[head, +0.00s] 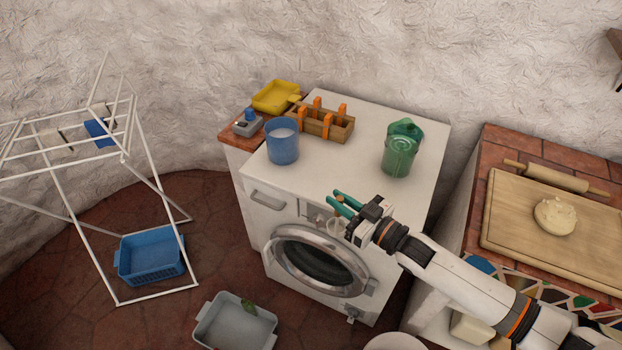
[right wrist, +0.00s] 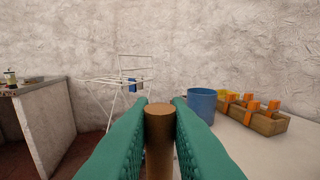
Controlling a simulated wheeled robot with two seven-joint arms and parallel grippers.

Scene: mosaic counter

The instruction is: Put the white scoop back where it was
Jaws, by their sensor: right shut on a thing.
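My right gripper (head: 341,202) is shut on an upright brown wooden handle, whose round top (right wrist: 159,109) shows between the teal fingers in the right wrist view. In the head view a small pale part of the white scoop (head: 337,226) shows below the fingers, partly hidden by the gripper. The gripper is near the washing machine's front edge. A blue tub (head: 283,146) with white contents stands on the machine top, left of the gripper; it also shows in the right wrist view (right wrist: 201,106). My left gripper is not in view.
The washing machine top (head: 340,155) is clear between the blue tub and a green jug (head: 399,155). A wooden box with orange parts (head: 339,131) stands at the back. A drying rack (head: 60,165) and baskets are left. A counter with a board (head: 505,235) is right.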

